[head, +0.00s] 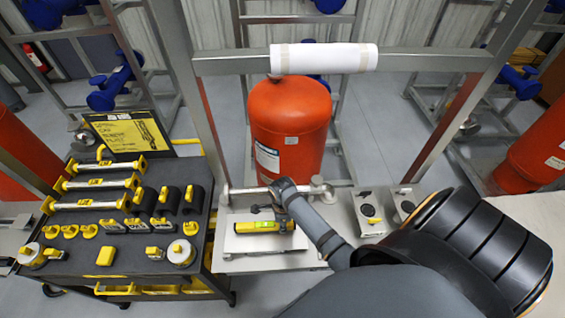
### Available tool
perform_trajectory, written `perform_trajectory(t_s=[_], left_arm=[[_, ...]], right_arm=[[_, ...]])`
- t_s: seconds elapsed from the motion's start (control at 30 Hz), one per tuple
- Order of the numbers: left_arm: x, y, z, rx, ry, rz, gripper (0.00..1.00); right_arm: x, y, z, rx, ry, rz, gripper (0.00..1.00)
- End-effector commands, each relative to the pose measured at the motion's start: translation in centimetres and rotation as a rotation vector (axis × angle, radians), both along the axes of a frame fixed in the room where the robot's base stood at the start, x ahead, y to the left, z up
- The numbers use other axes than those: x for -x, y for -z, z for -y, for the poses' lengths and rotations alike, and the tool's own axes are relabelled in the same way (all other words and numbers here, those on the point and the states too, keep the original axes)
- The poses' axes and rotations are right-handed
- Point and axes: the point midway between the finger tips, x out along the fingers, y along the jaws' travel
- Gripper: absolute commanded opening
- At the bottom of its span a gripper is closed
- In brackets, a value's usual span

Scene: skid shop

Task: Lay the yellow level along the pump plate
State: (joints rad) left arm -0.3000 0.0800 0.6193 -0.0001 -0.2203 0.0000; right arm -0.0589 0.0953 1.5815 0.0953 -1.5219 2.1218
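The yellow level (256,227) lies lengthwise left to right over a pale flat plate (240,244), which appears to be the pump plate. I cannot tell whether it rests fully on the plate. My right arm comes in from the lower right, and its gripper (268,211) is just above the level's right half. Its dark fingers are small and partly hidden, so I cannot tell whether they are closed on the level. My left gripper is not in view.
A dark cart (125,258) with several yellow-handled tools and black clamps stands at the left. An orange tank (290,128) is behind the plate. A horizontal pipe (240,189) runs behind the level. A steel frame with a white roll (323,59) crosses above.

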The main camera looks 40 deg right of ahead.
Motion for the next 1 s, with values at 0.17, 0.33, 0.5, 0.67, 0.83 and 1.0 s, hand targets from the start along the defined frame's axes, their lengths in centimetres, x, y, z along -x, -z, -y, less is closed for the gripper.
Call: perform_trajectory(t_s=[0.17,0.33,0.5,0.67,0.83,1.0], left_arm=[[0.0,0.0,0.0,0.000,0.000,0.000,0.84],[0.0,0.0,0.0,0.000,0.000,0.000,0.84],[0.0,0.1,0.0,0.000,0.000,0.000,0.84],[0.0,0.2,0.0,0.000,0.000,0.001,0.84],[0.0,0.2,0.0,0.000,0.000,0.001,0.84],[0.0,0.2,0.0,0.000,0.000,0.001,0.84]], right_arm=[[0.0,-0.1,0.0,0.000,0.000,0.001,0.00],[0.0,0.0,0.0,0.000,0.000,0.001,0.00],[0.0,0.4,0.0,-0.001,0.000,0.001,0.00],[-0.1,1.0,0.0,0.000,0.000,0.001,0.00],[0.0,1.3,0.0,-0.001,0.000,0.001,0.00],[-0.1,1.3,0.0,0.000,0.000,0.001,0.00]])
